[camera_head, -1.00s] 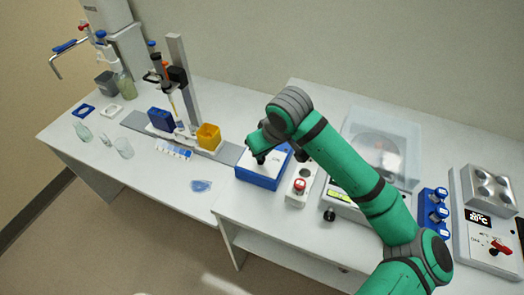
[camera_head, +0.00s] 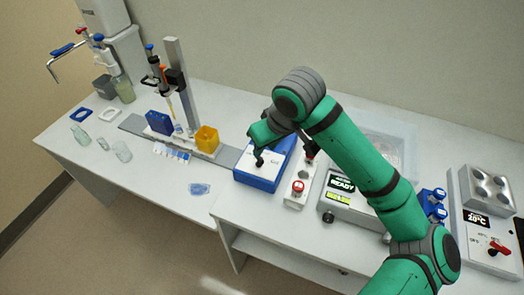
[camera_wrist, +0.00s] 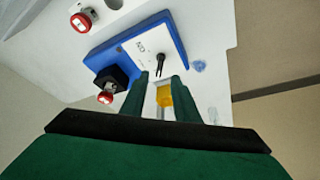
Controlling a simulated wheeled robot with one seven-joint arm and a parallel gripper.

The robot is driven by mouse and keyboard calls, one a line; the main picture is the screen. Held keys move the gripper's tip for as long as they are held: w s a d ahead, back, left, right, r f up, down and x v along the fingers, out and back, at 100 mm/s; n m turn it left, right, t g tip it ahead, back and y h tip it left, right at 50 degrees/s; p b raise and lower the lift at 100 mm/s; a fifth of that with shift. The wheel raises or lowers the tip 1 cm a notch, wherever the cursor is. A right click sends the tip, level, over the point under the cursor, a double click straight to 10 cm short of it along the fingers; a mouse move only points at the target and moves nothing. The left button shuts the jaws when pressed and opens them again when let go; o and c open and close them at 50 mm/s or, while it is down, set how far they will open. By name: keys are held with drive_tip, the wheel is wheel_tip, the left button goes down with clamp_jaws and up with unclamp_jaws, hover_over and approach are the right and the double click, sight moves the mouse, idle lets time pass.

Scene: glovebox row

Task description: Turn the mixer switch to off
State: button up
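The mixer (camera_head: 258,181) is a blue box with a white top, on the bench left of centre in the head view. In the wrist view its white top (camera_wrist: 137,47) carries printed lettering, which looks like "ON", and a small black switch (camera_wrist: 157,62). My gripper (camera_wrist: 161,80) is above the mixer's edge, with its two green fingers apart and a clear gap between them. The switch shows just beyond the fingertips; I cannot tell whether they touch it. In the head view my gripper (camera_head: 262,147) and wrist cover part of the mixer.
A white block with a red button (camera_head: 298,188) stands right of the mixer. A device reading READY (camera_head: 343,190) and a hotplate with a red knob (camera_head: 490,230) are further right. A yellow box (camera_head: 206,139) and pipette stand (camera_head: 175,80) are at left.

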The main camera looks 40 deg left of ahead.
drive_tip(key=shift+v, duration=2.15)
